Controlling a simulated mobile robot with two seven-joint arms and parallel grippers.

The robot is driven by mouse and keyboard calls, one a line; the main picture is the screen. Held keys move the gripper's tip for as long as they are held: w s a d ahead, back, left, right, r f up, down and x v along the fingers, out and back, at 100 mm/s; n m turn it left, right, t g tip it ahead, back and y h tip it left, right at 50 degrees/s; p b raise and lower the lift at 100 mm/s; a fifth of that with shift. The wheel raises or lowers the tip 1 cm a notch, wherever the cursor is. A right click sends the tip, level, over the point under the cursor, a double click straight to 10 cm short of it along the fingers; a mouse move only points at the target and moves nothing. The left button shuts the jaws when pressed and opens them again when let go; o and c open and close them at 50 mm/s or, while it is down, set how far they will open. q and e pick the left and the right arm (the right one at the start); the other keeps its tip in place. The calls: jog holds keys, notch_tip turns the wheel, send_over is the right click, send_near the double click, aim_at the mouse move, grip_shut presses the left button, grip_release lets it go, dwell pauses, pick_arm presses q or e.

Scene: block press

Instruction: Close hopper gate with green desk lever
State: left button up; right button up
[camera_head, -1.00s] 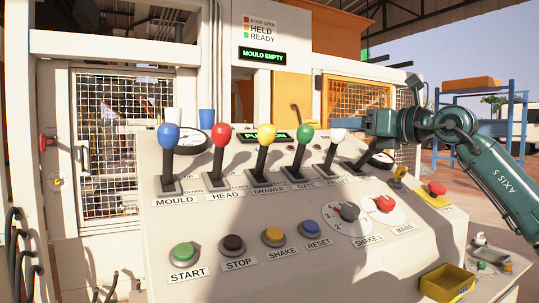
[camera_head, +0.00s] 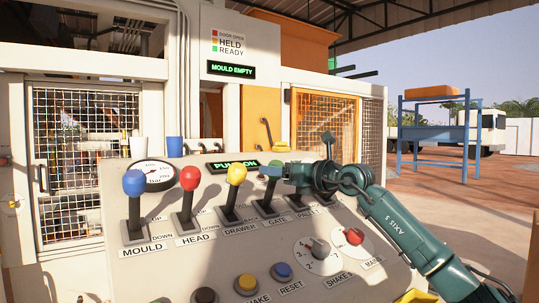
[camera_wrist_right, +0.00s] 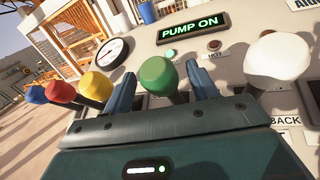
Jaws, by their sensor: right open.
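The green-knobbed GATE lever shows best in the right wrist view, where its round green knob (camera_wrist_right: 158,75) stands between my two blue fingers. In the head view its dark shaft (camera_head: 271,192) rises from the sloping desk, and my gripper mostly hides the knob. My right gripper (camera_head: 272,171) is open, with one finger on each side of the green knob. I cannot tell whether a finger touches it. My left gripper is not in view. The hopper gate itself cannot be made out.
Yellow (camera_head: 236,174), red (camera_head: 191,178) and blue (camera_head: 134,183) levers stand left of the GATE lever. A white-knobbed lever (camera_wrist_right: 278,60) is close on its other side. A pressure gauge (camera_head: 152,174) and a lit PUMP ON display (camera_head: 231,164) are behind.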

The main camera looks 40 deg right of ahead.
jog(key=shift+w+a+p, duration=0.15)
jog(key=shift+w+p, duration=0.1)
jog(key=shift+w, duration=0.55)
jog(key=shift+w+a+p, duration=0.15)
jog(key=shift+w+p, duration=0.1)
jog(key=shift+w, duration=0.55)
grip_shut()
